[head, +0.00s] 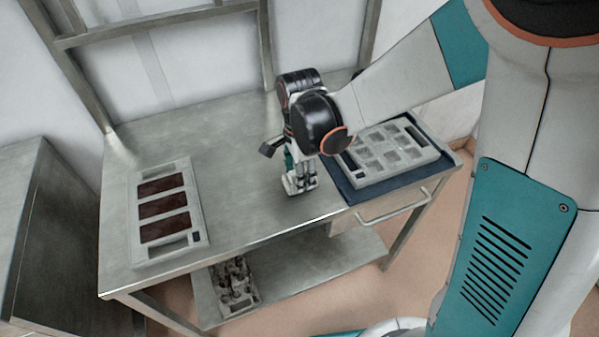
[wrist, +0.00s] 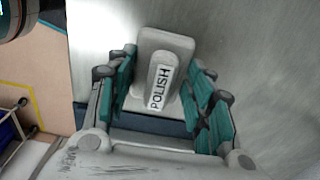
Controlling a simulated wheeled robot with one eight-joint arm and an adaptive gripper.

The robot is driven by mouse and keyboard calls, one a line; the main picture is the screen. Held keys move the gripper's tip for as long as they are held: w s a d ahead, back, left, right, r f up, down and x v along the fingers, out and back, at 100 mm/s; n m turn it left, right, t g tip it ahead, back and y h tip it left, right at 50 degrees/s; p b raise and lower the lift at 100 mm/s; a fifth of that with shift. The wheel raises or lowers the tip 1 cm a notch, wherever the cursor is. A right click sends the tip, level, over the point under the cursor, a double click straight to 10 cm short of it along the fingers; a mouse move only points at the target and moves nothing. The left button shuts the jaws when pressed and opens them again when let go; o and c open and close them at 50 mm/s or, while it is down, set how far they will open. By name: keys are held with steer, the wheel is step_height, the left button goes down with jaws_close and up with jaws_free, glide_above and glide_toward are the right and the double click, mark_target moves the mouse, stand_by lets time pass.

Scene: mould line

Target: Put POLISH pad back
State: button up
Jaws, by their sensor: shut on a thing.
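The POLISH pad (wrist: 150,103) is a pale grey block with a raised handle and a white label reading POLISH, clear in the wrist view. My gripper (wrist: 162,92) is shut on it, with the teal-lined fingers on either side of the block. In the head view my gripper (head: 299,184) points down over the middle of the steel table (head: 245,215), near its front edge. The pad (head: 290,187) shows there only as a small pale shape at the fingertips. I cannot tell whether it touches the table.
A pale tray (head: 142,212) with three dark brown recesses lies on the left of the table. A pale mould plate (head: 385,178) with several pockets sits on a dark blue mat (head: 352,196) at the right. A box of parts (head: 250,297) stands on the lower shelf. Table between is clear.

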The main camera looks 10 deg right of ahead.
steer(key=o, duration=0.9)
steer(key=shift+f, duration=0.1)
steer(key=shift+o, duration=0.2)
step_height(320, 180, up, 12)
steer(key=p, duration=0.8)
steer(key=shift+p, duration=0.4)
